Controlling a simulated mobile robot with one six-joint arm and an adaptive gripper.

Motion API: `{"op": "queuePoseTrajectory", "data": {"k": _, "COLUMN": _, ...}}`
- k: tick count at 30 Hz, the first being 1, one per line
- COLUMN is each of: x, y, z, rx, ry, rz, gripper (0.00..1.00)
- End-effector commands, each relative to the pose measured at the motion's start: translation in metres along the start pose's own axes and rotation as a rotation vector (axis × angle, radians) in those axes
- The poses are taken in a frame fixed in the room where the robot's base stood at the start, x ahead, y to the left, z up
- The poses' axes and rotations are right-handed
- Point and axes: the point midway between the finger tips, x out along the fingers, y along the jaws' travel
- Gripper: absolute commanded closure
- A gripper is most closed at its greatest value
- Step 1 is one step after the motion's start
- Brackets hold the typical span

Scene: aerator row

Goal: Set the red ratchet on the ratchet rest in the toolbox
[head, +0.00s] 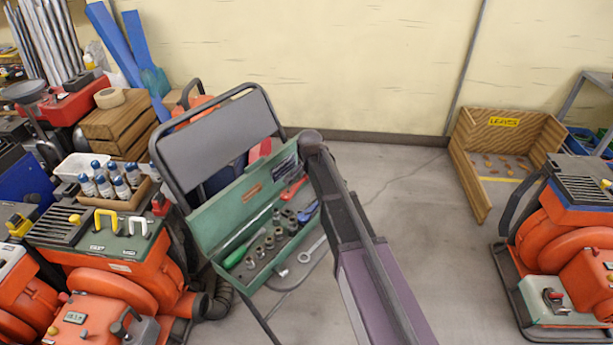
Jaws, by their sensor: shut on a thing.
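The green metal toolbox (203,226) stands open on a chair-like metal frame left of my arm. A red tool (292,188), possibly the red ratchet, shows at the toolbox's far right end, close beside my arm. I cannot tell whether it rests there or is held. A green-handled tool (237,254) lies in the near left part, and a blue tool (307,213) at the right, partly behind my arm. Several sockets (269,243) stand in a row between them. I cannot make out the ratchet rest. My gripper is not visible; my arm crosses the right side of the toolbox.
A dark backrest (215,143) rises behind the toolbox. Orange machines stand at left (105,275) and right (565,235). A wooden bin (535,140) marked LEAVES stands against the back wall. The floor (440,260) right of my arm is clear.

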Motion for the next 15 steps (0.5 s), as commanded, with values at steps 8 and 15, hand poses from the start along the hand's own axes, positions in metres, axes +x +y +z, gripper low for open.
{"op": "queuePoseTrajectory", "data": {"k": 8, "x": 0.025, "y": 0.006, "z": 0.006, "rx": 0.0, "ry": 0.0, "rz": 0.0, "gripper": 1.0}}
{"op": "queuePoseTrajectory", "data": {"k": 15, "x": 0.038, "y": 0.01, "z": 0.009, "rx": 0.0, "ry": 0.0, "rz": 0.0, "gripper": 1.0}}
